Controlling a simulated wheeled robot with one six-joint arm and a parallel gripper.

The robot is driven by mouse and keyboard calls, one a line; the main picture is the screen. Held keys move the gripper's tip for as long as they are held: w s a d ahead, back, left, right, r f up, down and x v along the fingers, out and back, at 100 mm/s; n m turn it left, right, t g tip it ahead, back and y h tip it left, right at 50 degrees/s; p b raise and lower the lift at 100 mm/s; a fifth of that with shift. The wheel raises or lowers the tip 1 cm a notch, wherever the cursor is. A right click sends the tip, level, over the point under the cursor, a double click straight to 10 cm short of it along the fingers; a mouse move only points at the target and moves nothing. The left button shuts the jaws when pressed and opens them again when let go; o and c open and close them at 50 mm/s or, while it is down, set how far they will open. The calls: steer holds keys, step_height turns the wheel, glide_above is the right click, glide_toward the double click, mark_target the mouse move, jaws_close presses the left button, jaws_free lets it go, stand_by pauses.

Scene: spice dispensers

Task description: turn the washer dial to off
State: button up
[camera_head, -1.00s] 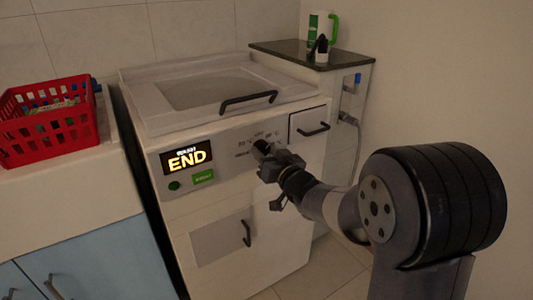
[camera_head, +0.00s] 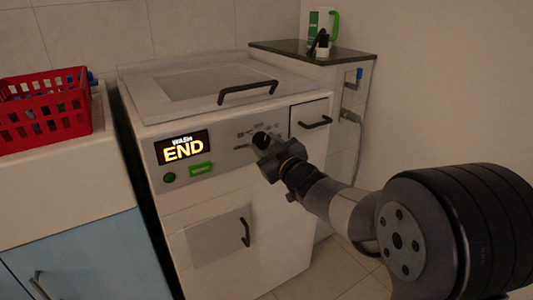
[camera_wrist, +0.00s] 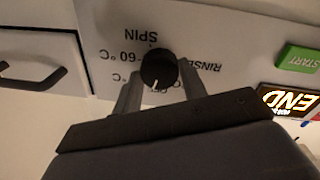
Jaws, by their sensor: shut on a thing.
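The washer (camera_head: 150,215) is a white machine with a control panel on its front. Its black round dial (camera_wrist: 158,68) has a white pointer mark toward the bottom of the wrist view. SPIN, RINSE and 60 °C labels appear upside down around it; lettering below is partly hidden by my fingers. My gripper (camera_wrist: 160,82) is shut on the dial, one finger on each side. In the head view my gripper (camera_head: 264,148) reaches the panel from the right and covers part of the dial (camera_head: 260,139).
The lit display (camera_head: 182,149) reads END, with a green START button (camera_head: 200,170) below it. The lid handle (camera_head: 248,91) and drawer handle (camera_head: 316,123) stick out nearby. A red basket (camera_head: 45,117) sits on the left counter.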

steer(key=shift+f+n+b, duration=0.1)
steer(key=shift+n+b, duration=0.7)
steer(key=shift+n, duration=0.6)
steer(key=o, duration=1)
steer(key=p+v, duration=0.2)
steer(key=v, duration=0.8)
steer(key=shift+s+d, duration=0.3)
